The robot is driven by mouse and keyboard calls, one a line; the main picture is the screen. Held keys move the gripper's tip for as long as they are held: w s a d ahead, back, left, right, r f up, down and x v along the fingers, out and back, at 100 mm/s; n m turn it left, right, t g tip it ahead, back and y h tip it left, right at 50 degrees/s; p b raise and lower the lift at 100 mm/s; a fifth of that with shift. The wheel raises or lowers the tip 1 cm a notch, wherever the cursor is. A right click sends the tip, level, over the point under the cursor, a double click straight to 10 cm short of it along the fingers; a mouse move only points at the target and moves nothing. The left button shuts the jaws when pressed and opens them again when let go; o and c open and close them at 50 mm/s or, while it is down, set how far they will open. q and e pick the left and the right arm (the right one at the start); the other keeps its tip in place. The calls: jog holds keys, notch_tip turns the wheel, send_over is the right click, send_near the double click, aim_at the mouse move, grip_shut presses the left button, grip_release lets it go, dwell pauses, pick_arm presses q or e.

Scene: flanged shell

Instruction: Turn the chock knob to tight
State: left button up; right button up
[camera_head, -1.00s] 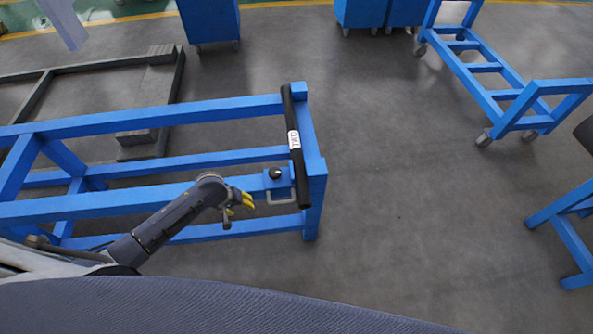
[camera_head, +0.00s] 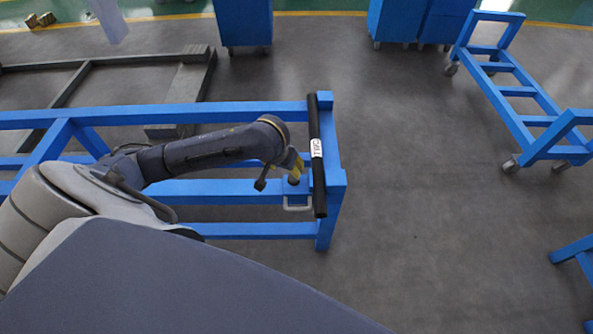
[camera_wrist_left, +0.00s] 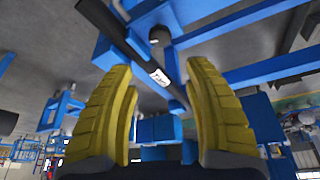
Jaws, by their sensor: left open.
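The small dark knob (camera_head: 293,181) sits on a blue block at the end of the blue frame, beside a silver loop handle (camera_head: 297,207). My left gripper (camera_head: 296,164), with yellow fingers, is at the knob and partly covers it. I cannot tell whether the fingers touch it. In the left wrist view the two yellow fingers (camera_wrist_left: 164,115) are spread apart with nothing clearly between them. A dark rounded piece on a blue post shows above them there; I cannot tell if it is the knob. My right gripper is not in view.
A black bar (camera_head: 317,130) with a white label lies across the frame's end, close to the gripper; it crosses the left wrist view (camera_wrist_left: 131,45). The blue frame (camera_head: 225,109) extends left. A blue trolley (camera_head: 517,92) stands at right. Grey floor between is clear.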

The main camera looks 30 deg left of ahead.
aim_at(294, 178)
pick_arm(q)
jog(key=x, duration=1.5)
jog(key=shift+w+a+f, duration=0.1)
jog(key=shift+w+f, duration=0.05)
jog(key=shift+f, duration=0.15)
jog(key=shift+c, duration=0.3)
jog(key=c, duration=0.9)
